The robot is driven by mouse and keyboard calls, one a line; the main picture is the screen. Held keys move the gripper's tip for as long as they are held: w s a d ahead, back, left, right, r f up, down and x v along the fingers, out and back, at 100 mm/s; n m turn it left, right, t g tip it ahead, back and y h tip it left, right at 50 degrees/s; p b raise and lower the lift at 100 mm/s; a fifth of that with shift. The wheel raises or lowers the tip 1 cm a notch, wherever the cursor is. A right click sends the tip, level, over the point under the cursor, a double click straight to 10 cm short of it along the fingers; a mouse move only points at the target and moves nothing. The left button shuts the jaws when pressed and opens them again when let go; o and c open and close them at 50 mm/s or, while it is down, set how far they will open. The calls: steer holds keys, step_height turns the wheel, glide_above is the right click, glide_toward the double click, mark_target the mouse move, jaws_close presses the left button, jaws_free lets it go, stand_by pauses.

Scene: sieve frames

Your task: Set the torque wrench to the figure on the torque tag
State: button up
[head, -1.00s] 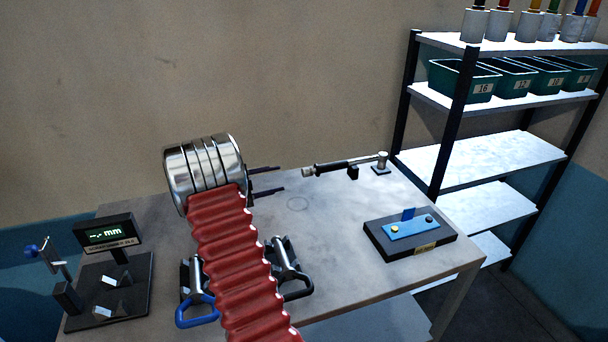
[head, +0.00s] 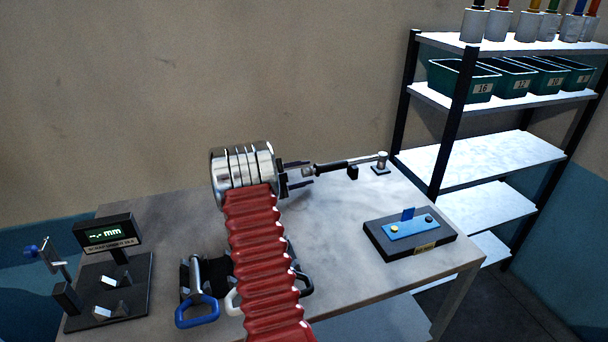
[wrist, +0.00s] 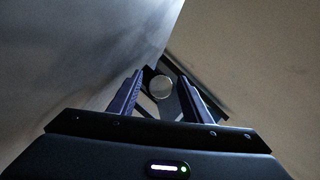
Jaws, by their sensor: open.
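The torque wrench (head: 338,164) lies across a small stand at the back right of the bench, with a silver end toward my gripper and a dark body. My gripper (head: 306,174) is open, its two dark fingers pointing right at the silver near end of the wrench. In the wrist view, the round end of the wrench (wrist: 161,88) shows between and beyond the open fingers of my gripper (wrist: 160,92); I cannot tell whether it is within their reach. I cannot make out a torque tag or any figure on the wrench.
A black box with a blue plate (head: 411,228) sits at the bench's right front. A display gauge (head: 108,234) stands at the left. Blue-handled and other clamp-like tools (head: 197,308) lie at the front, partly behind my arm. A shelf rack (head: 480,155) with numbered green bins stands right.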

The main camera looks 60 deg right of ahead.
steer(key=shift+s+d, duration=0.1)
steer(key=shift+d, duration=0.1)
steer(key=shift+a, duration=0.1)
steer(key=c, duration=1)
